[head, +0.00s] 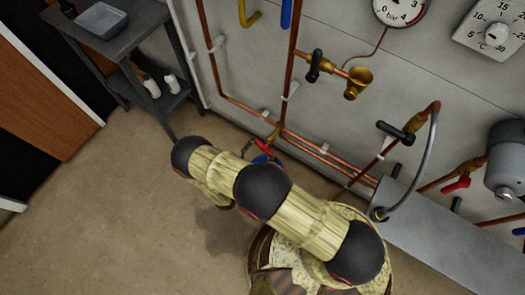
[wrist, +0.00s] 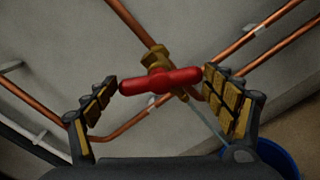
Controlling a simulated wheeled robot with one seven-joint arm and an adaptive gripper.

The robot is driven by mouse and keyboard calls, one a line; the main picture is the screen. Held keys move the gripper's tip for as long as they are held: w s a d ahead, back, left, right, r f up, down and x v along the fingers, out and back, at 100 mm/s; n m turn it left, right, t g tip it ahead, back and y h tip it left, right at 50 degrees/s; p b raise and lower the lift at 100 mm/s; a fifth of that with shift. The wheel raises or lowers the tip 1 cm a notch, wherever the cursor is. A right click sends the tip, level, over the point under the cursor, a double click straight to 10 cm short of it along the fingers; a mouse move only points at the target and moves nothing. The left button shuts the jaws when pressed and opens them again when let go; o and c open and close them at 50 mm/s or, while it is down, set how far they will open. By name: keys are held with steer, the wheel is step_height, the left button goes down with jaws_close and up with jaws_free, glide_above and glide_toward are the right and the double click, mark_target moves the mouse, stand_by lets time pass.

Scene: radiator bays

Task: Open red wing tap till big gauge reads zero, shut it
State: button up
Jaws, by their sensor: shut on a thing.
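The red wing tap (wrist: 160,81) sits on a brass valve body (wrist: 157,58) on a copper pipe. My gripper (wrist: 161,80) has its two padded fingers at the two ends of the red wing and is shut on it. A thin pale stream runs from below the tap toward a blue bucket (wrist: 273,160). In the head view the tap (head: 262,146) shows just beyond my arm, which hides my gripper and most of the bucket. The big gauge (head: 400,10) is cut by the top edge; its reading cannot be told.
Another red-handled valve (head: 456,186) is at the right beside a grey cylinder (head: 505,160). A dark shelf (head: 130,35) stands at upper left. The floor at left is clear.

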steer(key=m, duration=0.4)
steer(key=shift+d+m+b, duration=0.1)
steer(key=shift+m+b, duration=0.2)
steer(key=shift+b, duration=0.05)
steer(key=shift+m, duration=1.8)
steer(key=shift+f, duration=0.1)
steer(key=o, duration=1)
steer(key=v, duration=1.2)
